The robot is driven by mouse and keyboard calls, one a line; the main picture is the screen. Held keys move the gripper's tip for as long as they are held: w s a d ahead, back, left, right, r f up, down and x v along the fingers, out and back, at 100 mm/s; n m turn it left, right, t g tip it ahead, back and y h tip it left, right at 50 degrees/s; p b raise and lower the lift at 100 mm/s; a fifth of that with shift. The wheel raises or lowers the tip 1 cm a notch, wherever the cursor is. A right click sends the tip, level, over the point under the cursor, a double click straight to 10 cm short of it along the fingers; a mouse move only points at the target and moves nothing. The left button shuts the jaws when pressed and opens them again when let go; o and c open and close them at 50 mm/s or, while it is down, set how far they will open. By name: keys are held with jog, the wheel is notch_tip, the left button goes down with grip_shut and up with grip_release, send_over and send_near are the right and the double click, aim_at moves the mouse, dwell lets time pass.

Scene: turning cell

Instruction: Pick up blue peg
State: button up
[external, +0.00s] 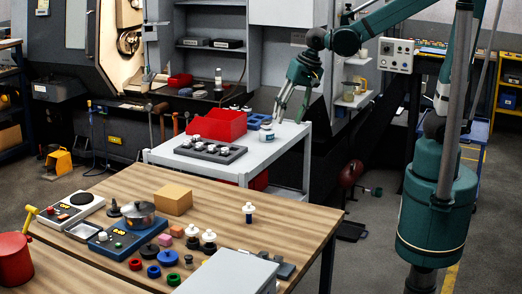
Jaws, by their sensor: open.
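My gripper (287,112) is open and empty, pointing down over the right part of the grey trolley top (275,148). A small white and blue item (266,133) stands on the trolley just left of and below the fingertips, apart from them; I cannot tell if it is a peg or a jar. An upright peg-like piece with a white top and a dark blue body (248,213) stands alone on the wooden table (300,203), well away from my gripper. Which of the two is the blue peg is not certain at this size.
A red bin (216,125) and a dark tray (211,151) with several light pieces sit on the trolley, with a blue holder (232,114) behind. The wooden table carries a cardboard-coloured block (173,200), a blue scale (115,240), rings and knobs. A machine stands behind.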

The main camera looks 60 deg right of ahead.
jog(key=w+a+f+m+g, duration=0.2)
jog(key=w+a+f+m, duration=0.2)
jog(key=a+f, duration=0.6)
jog(key=m+g+h, duration=0.1)
jog(key=m, duration=0.3)
send_over(249, 204)
jog(key=d, duration=0.2)
jog(key=f, duration=0.8)
jog(key=shift+w+a+p, duration=0.2)
jog(key=shift+a+p, duration=0.05)
jog(key=shift+p, duration=0.05)
jog(key=shift+s+a+f, duration=0.1)
jog(key=shift+a+f, duration=0.15)
jog(key=shift+f, duration=0.1)
jog(key=shift+f, duration=1.2)
jog(key=shift+a+f+p, duration=0.1)
jog(key=shift+f+p, duration=0.3)
jog(key=shift+f, duration=2.2)
